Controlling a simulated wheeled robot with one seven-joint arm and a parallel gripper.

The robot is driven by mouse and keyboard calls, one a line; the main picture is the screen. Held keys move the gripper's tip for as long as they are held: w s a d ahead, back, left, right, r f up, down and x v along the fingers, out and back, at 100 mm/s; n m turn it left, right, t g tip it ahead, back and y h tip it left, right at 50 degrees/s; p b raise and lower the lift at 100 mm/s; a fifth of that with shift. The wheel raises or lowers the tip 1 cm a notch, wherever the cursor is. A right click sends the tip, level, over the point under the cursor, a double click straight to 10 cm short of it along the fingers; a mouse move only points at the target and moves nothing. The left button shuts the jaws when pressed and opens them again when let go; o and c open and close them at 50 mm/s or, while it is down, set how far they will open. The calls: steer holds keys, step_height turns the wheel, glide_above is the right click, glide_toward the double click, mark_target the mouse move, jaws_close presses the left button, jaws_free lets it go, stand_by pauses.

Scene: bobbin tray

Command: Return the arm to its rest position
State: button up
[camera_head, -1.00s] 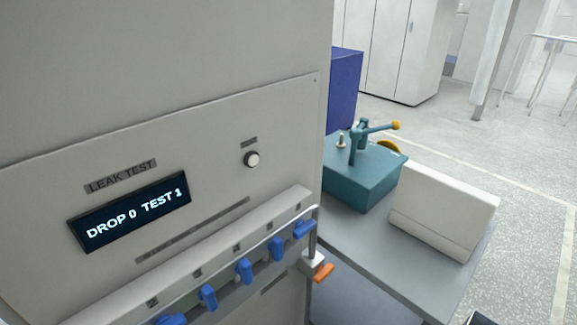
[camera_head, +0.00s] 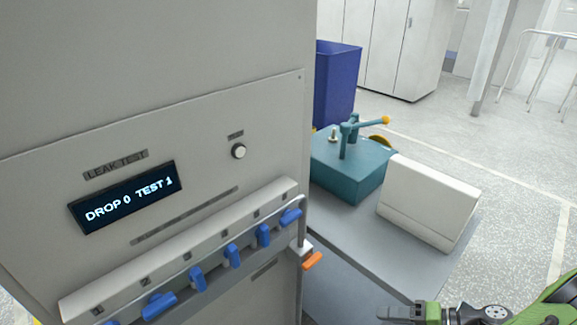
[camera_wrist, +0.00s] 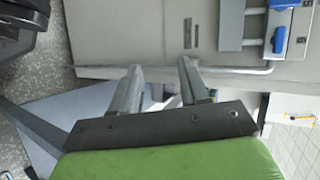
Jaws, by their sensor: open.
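My gripper (camera_wrist: 160,82) shows in the wrist view with its two grey fingers apart and nothing between them. It faces the grey panel of the leak test cabinet (camera_wrist: 125,30). In the head view, part of my green and black arm (camera_head: 490,312) shows at the bottom right, beyond the front of the grey bench.
The leak test cabinet (camera_head: 110,60) fills the left, with blue valve handles (camera_head: 232,256), a bent rail (camera_head: 302,215) and an orange lever (camera_head: 312,261). The bench (camera_head: 350,240) carries a teal fixture (camera_head: 345,170) and a white box (camera_head: 428,200). A blue bin (camera_head: 336,85) stands behind.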

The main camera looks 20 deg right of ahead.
steer(key=w+a+r+n+g+h+p, duration=0.1)
steer(key=w+a+r+n+g+h, duration=0.25)
steer(key=a+r, duration=0.3)
steer(key=w+a+r+n+g+h+p, duration=0.25)
steer(key=a+r+g, duration=0.2)
steer(key=r, duration=0.35)
steer(key=s+a+r+n+t+h+p, duration=0.1)
steer(key=s+a+r+t, duration=0.1)
steer(key=a+r, duration=0.3)
steer(key=s+a+r+n+t+h+p, duration=0.1)
steer(key=s+a+r+n+t+h, duration=0.1)
steer(key=s+a+r, duration=0.2)
step_height(320, 180, up, 4)
steer(key=shift+s+a+f+n, duration=0.25)
steer(key=shift+s+a+n, duration=0.05)
steer(key=shift+a, duration=0.25)
stand_by(2.9)
